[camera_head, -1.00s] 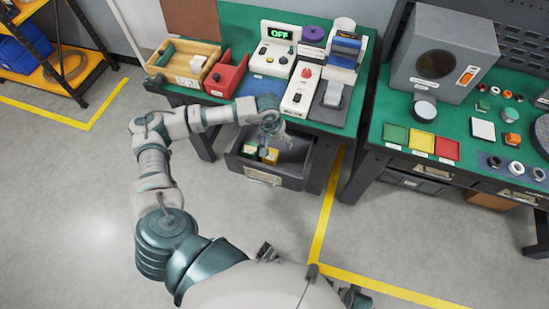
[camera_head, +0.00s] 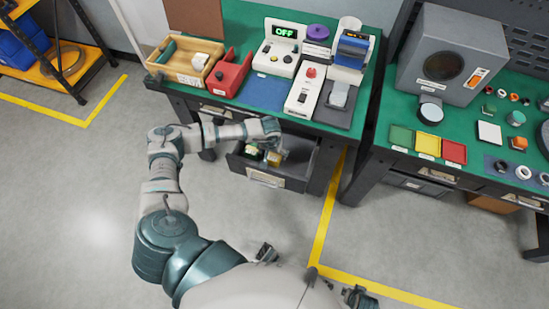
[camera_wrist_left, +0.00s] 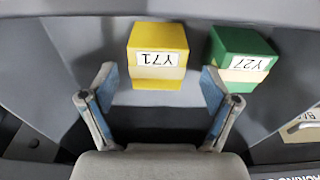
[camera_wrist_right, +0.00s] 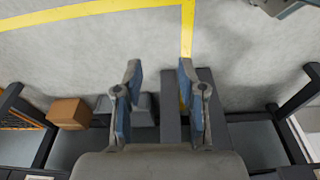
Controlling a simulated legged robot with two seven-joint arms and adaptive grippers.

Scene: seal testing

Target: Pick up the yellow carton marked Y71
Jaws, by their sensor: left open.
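The yellow carton (camera_wrist_left: 157,52), with a white label reading Y71 upside down, lies in the open grey drawer (camera_head: 262,177) under the bench. In the left wrist view it sits ahead of and between the fingers of my left gripper (camera_wrist_left: 158,82), which is open and empty. In the head view, my left gripper (camera_head: 284,152) is over the drawer and partly hides the yellow carton (camera_head: 273,158). A green carton (camera_wrist_left: 241,56) marked Y27 stands close beside it, apart from it. My right gripper (camera_wrist_right: 160,90) is open and empty, over the floor.
The drawer walls surround the cartons. The green bench (camera_head: 226,100) above carries a wooden tray (camera_head: 186,63), a red bin (camera_head: 229,74) and test devices. A second bench at right holds a grey box (camera_head: 455,55) and coloured trays. The floor in front is clear.

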